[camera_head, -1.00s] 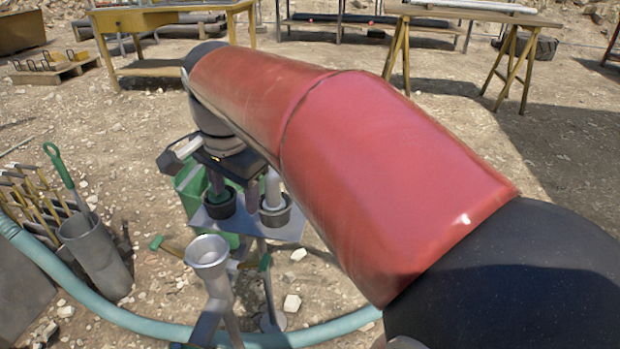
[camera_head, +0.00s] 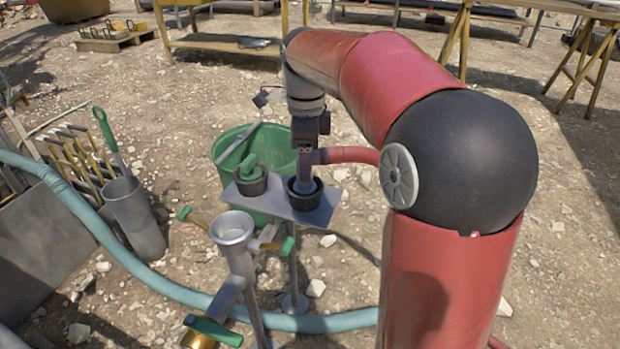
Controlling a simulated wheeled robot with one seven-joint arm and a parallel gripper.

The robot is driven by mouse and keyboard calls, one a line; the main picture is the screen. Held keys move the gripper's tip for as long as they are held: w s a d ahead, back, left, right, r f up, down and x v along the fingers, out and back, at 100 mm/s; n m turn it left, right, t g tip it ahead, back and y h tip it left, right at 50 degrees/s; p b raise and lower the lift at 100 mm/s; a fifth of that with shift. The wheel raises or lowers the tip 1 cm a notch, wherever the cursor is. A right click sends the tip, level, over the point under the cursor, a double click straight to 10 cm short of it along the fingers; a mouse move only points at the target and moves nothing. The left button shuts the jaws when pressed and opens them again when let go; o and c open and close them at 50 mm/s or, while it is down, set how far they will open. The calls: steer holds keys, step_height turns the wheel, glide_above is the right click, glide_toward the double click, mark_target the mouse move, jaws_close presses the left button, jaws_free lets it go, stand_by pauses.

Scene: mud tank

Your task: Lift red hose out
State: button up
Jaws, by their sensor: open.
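The red hose (camera_head: 348,155) shows as a short, roughly level red length just right of my gripper, at the height of its fingers. Its right end goes behind my arm's black joint. Where its left end meets or passes behind the fingers, I cannot tell. My gripper (camera_head: 305,176) points down over the right black cup (camera_head: 304,194) on a small grey stand plate (camera_head: 325,210). The jaws are open, and one finger hides most of the other. Whether the hose lies between them is hidden.
A left black cup (camera_head: 251,182) holds a green-topped piece. A green bucket (camera_head: 228,150) stands behind the plate, and a grey funnel (camera_head: 232,230) in front. A teal hose (camera_head: 150,275) curves across the ground. A grey tube (camera_head: 135,220) holds a green-handled tool.

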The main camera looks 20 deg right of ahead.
steer(key=shift+f, duration=0.6)
jaws_close()
steer(key=shift+r, duration=0.1)
step_height(320, 180, up, 20)
steer(key=p, duration=0.5)
